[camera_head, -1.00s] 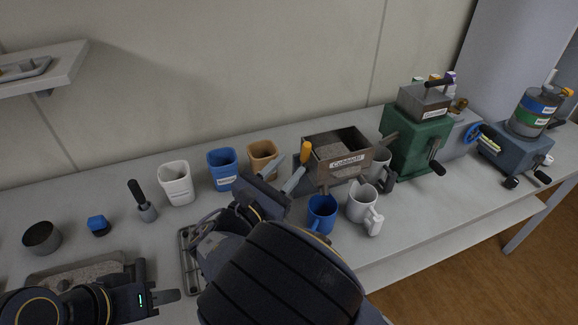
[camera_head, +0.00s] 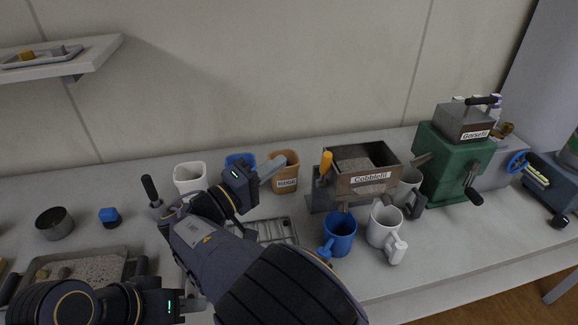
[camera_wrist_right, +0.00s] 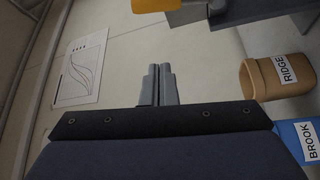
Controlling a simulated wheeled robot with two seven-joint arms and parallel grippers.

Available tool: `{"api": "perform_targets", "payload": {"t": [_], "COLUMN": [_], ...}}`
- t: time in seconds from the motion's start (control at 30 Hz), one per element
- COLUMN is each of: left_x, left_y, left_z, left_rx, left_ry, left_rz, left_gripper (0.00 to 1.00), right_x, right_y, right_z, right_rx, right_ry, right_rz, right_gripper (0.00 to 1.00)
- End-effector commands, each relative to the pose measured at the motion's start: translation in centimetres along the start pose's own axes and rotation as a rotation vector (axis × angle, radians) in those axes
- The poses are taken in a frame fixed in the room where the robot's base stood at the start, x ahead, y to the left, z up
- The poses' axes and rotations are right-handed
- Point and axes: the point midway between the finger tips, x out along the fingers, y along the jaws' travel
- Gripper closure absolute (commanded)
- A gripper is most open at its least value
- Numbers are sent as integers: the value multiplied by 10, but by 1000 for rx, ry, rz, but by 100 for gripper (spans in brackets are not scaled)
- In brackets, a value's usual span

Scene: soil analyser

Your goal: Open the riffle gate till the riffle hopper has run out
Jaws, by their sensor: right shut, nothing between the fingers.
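The riffle hopper (camera_head: 384,186) is an open brown-grey metal box labelled "Cobblefil", with grey grains (camera_head: 352,164) visible inside. A yellow-orange handle (camera_head: 326,162), apparently the gate's, stands upright at its left side and shows at the top of the right wrist view (camera_wrist_right: 156,4). Whether the gate is open or shut I cannot tell. My right gripper (camera_head: 280,164) is shut and empty, left of the handle and apart from it; its fingers (camera_wrist_right: 159,72) are together in the wrist view. My left gripper (camera_head: 205,303) is low at the left, far from the hopper; its finger gap is unclear.
A blue mug (camera_head: 341,234) and a white mug (camera_head: 380,226) stand before the hopper. The orange "RIDGE" cup (camera_head: 285,172), a blue cup (camera_head: 236,160) and a white cup (camera_head: 188,176) line the back. A green machine (camera_head: 452,163) stands right. A grain tray (camera_head: 108,254) lies left.

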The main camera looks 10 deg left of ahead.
Motion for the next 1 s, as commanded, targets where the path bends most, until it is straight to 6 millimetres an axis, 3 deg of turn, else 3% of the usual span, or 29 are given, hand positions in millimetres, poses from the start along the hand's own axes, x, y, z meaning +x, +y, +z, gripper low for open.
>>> {"api": "perform_targets", "payload": {"t": [0.4,0.7,1.0], "left_x": [-18,-23,-23], "left_y": [8,11,11], "left_z": [-9,-12,-12], "left_rx": [0,0,0], "left_ry": [0,0,0], "left_rz": [0,0,0], "left_gripper": [64,64,64], "right_x": [89,72,70], "right_y": [2,2,1], "right_z": [1,35,38], "right_rx": [-6,-6,-5], "right_ry": [-5,0,0], "right_rz": [0,0,0], "right_gripper": [100,100,100]}}
